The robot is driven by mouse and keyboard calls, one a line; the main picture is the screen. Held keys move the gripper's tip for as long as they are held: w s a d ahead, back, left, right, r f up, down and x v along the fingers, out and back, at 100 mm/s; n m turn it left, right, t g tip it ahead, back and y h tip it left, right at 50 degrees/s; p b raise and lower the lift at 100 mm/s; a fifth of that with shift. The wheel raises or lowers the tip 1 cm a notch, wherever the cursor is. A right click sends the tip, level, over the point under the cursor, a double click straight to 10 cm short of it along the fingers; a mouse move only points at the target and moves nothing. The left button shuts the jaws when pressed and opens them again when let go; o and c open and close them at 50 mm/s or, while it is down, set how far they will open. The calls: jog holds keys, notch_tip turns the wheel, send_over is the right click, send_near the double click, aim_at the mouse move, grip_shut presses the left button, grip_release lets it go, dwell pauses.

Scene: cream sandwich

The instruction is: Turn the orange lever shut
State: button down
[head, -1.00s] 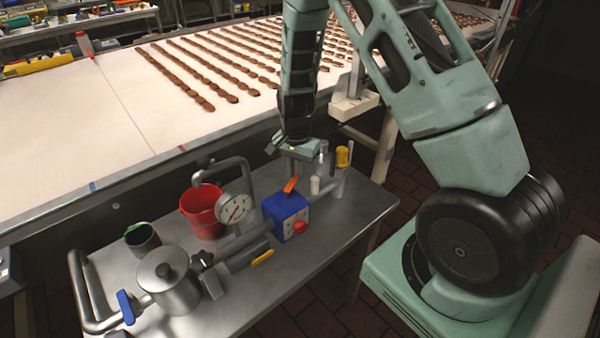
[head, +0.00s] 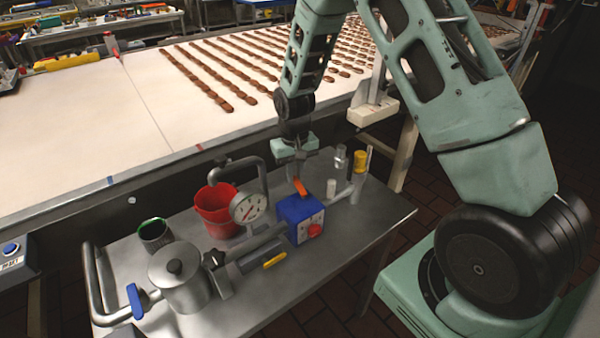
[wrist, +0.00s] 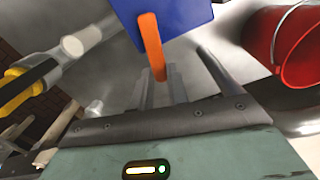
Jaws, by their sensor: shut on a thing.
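The orange lever (head: 301,187) sits on top of the blue box (head: 297,216) on the metal cart. In the head view its upper end leans to the left. My gripper (head: 297,174) reaches down from above, with its fingers at the lever's upper end. In the wrist view the orange lever (wrist: 151,45) runs from the blue box (wrist: 185,14) to between my fingers, and my gripper is shut on it. The fingers hide part of its end.
A red bucket (head: 211,213) and a pressure gauge (head: 248,208) stand left of the blue box. A white-capped post (head: 331,188) and a yellow-topped fitting (head: 360,160) stand close on the right. A metal pot (head: 177,284) is farther left. The conveyor lies behind.

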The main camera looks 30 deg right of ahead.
jog(key=shift+a+n, duration=0.6)
jog(key=shift+n, duration=0.7)
jog(key=c, duration=1.4)
grip_release()
jog(key=shift+o, duration=0.2)
notch_tip(320, 180, up, 17)
jog(key=b, duration=0.2)
jog(key=shift+r+b, duration=0.2)
jog(key=shift+b, duration=0.1)
